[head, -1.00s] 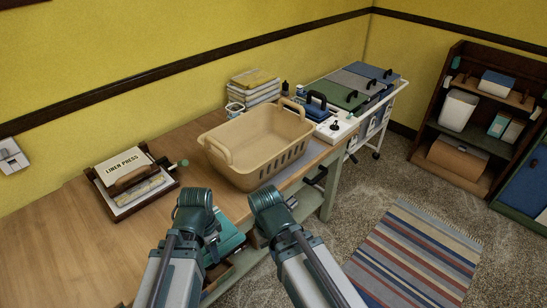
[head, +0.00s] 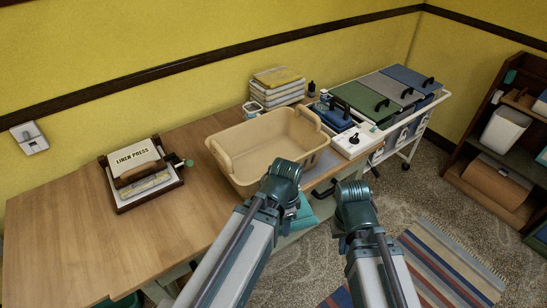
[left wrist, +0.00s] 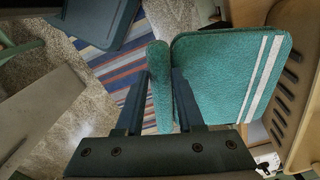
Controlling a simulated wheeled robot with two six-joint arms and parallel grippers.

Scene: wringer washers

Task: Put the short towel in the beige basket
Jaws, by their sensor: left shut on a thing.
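The beige basket (head: 232,176) stands on the wooden table, looking empty in the part I see. Its slotted side shows at the right edge of the left wrist view (left wrist: 297,85). The short towel, teal with white stripes (left wrist: 222,75), is folded and gripped by my left gripper (left wrist: 165,78), whose fingers are shut on one fold. In the head view a bit of the towel (head: 305,213) shows beside my left wrist, in front of the basket's near right side. My left fingers are hidden there. My right arm's end (head: 353,205) is farther right, over the floor; its fingertips are hidden.
A linen press (head: 142,178) lies on the table at left. A cart with lidded bins (head: 395,92) is at the back right. A striped rug (head: 450,265) lies on the floor.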

